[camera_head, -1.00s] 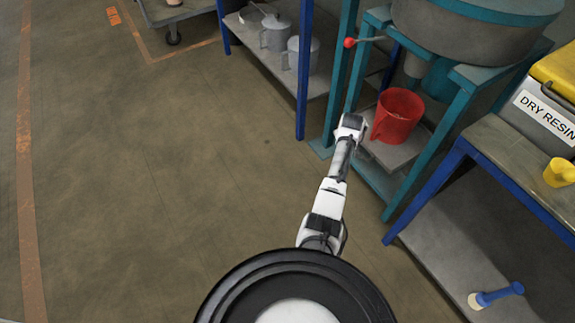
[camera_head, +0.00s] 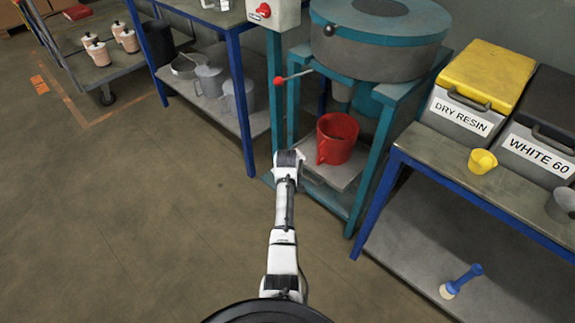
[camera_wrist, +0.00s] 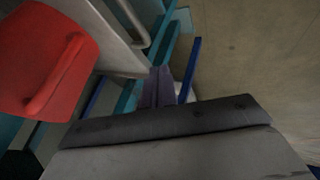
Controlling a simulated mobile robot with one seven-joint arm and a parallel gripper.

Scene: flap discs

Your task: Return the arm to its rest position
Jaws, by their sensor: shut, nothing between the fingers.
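My arm reaches forward from the bottom centre of the head view, with its white wrist end (camera_head: 288,162) just left of the red jug (camera_head: 337,138). In the wrist view my gripper (camera_wrist: 158,85) shows as two dark fingers close together, shut and empty. The red jug also shows at the upper left of the wrist view (camera_wrist: 45,62), apart from the fingers. In the head view the fingers cannot be made out clearly.
The red jug stands on the low shelf of a teal mixer stand (camera_head: 375,190) with a round drum (camera_head: 385,50). A blue-legged bench (camera_head: 430,160) is at right, holding bins and a yellow cup (camera_head: 481,161). Another shelf (camera_head: 258,122) stands behind left. Open floor (camera_head: 130,230) lies left.

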